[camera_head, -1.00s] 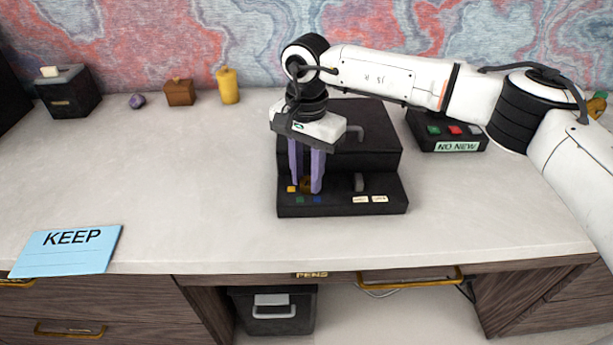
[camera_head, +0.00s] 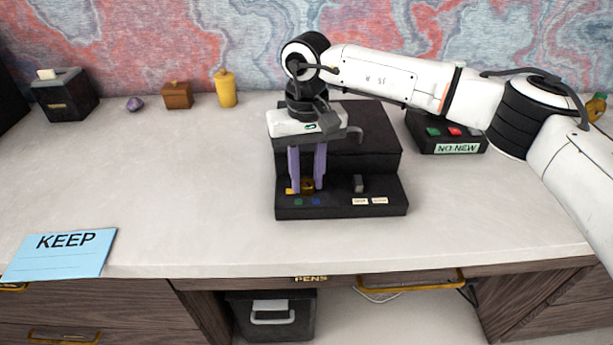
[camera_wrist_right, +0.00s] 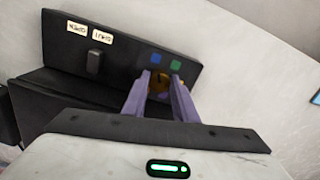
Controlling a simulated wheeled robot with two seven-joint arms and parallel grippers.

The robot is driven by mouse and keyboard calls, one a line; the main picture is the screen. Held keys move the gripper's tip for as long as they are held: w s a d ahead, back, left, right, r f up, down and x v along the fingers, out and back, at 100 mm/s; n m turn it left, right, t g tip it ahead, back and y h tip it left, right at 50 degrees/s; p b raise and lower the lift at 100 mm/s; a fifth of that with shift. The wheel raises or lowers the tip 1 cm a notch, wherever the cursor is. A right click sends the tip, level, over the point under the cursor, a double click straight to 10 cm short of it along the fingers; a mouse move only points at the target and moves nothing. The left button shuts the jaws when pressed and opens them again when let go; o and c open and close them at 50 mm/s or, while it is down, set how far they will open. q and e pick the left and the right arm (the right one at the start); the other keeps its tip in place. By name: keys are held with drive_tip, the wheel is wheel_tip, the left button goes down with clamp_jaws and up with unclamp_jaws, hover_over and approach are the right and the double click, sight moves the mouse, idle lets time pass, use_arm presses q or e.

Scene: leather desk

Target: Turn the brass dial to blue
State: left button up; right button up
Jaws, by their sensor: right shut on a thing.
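The brass dial (camera_head: 307,186) sits on the low front ledge of the black box (camera_head: 338,205). My right gripper (camera_head: 307,188) points down over it, its purple fingers shut on the dial from both sides. The right wrist view also shows the dial (camera_wrist_right: 159,84) between the fingers (camera_wrist_right: 158,92). A blue mark (camera_head: 316,201) and a green mark (camera_head: 298,201) lie in front of the dial. A yellow mark (camera_head: 290,191) is at its left, partly hidden by a finger. The dial's pointer direction is too small to tell. My left gripper is not in view.
A grey lever (camera_head: 358,184) and two white labels (camera_head: 369,201) are on the ledge's right side. A button box (camera_head: 450,138) labelled "NO NEW" stands at the right. A blue KEEP card (camera_head: 60,258) lies at the desk's front left. The desk's left middle is clear.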

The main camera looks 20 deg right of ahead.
sight(307, 183)
drive_tip(key=shift+w+r+n, duration=0.1)
drive_tip(key=shift+n, duration=0.4)
drive_tip(key=o, duration=1)
drive_tip(key=shift+o, duration=0.2)
wheel_tip(307, 183, up, 10)
drive_tip(key=shift+r, duration=0.15)
